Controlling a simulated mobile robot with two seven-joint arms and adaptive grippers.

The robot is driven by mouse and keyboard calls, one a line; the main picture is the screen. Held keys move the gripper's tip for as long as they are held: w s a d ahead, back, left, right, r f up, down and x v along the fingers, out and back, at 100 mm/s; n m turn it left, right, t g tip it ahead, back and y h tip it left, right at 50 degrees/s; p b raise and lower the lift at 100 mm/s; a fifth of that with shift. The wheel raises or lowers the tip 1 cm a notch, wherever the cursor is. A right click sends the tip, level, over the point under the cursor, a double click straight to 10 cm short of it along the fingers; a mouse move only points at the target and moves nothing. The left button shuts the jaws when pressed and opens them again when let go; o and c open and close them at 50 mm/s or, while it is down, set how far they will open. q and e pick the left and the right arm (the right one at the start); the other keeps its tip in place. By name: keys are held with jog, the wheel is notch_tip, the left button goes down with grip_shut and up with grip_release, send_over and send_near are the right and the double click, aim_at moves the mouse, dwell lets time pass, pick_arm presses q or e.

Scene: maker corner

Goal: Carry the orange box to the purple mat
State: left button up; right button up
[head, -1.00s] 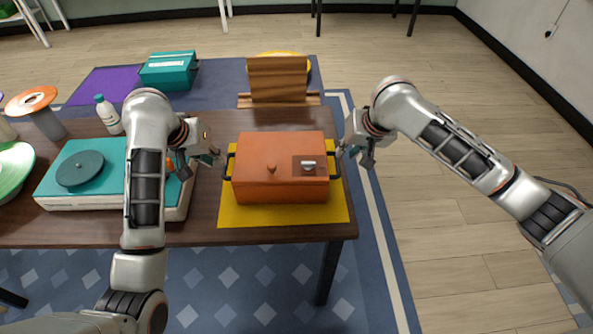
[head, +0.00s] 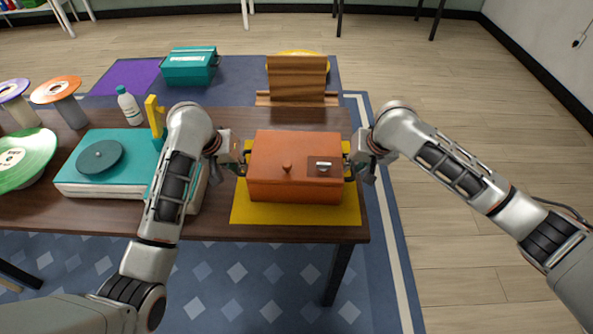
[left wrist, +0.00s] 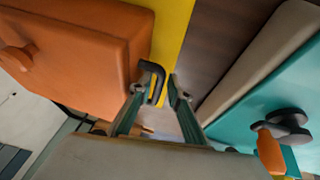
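The orange box (head: 296,167) sits on a yellow mat (head: 295,215) on the brown table, with a black handle on each side. The purple mat (head: 124,76) lies further back on the left. My left gripper (head: 238,160) is at the box's left handle. In the left wrist view its fingers (left wrist: 160,84) are apart, with the black handle (left wrist: 154,82) between their tips. My right gripper (head: 354,165) is at the right handle; its fingers are too small and hidden to tell whether they grip it.
A teal box (head: 190,68) stands right of the purple mat. A wooden stand (head: 297,80) is behind the orange box. A teal record player (head: 120,175), a white bottle (head: 129,107) and several discs stand to the left. Floor at right is clear.

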pick_arm(q)
jog(key=shift+w+d+f, duration=0.15)
jog(key=shift+w+f, duration=0.15)
jog(key=shift+f, duration=0.35)
pick_arm(e)
jog(key=shift+x, duration=0.75)
pick_arm(q)
grip_shut()
pick_arm(e)
grip_shut()
pick_arm(q)
jog(key=shift+r, duration=0.15)
pick_arm(e)
jog(key=shift+r, duration=0.15)
